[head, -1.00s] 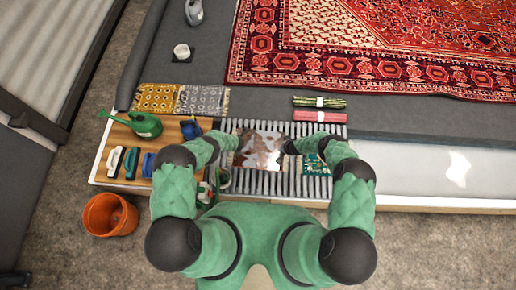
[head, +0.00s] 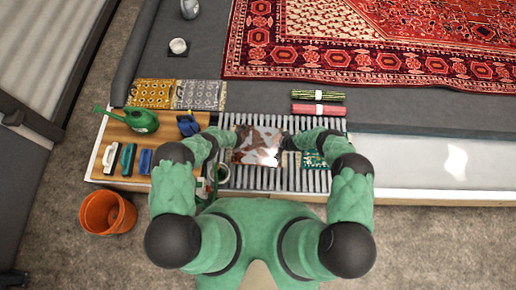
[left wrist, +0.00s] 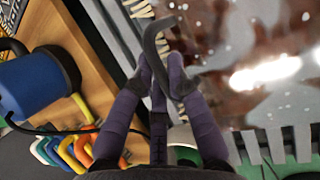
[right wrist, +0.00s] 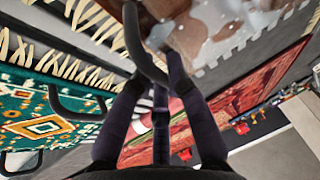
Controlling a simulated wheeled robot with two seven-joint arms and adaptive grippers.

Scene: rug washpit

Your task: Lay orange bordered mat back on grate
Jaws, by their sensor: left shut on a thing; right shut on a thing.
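A brown and white blotched, glossy panel (head: 258,145) is between my two grippers, over the slatted grate (head: 235,183). My left gripper (left wrist: 163,85) is shut on a dark curved handle (left wrist: 152,45) at the panel's left side. My right gripper (right wrist: 160,80) is shut on a similar handle (right wrist: 133,35) at its right side. Pale fringe shows beside the panel in both wrist views. A teal mat (head: 313,159) with an orange diamond pattern lies on the grate to the right, partly hidden by my right arm; it also shows in the right wrist view (right wrist: 40,115). I cannot clearly identify an orange border.
A wooden board (head: 125,130) at left holds a green watering can (head: 140,119), brushes and blue items. Ochre (head: 150,93) and grey (head: 200,95) mats lie behind it. Two rolls (head: 318,96) lie behind the grate. An orange bucket (head: 107,213) stands on the floor.

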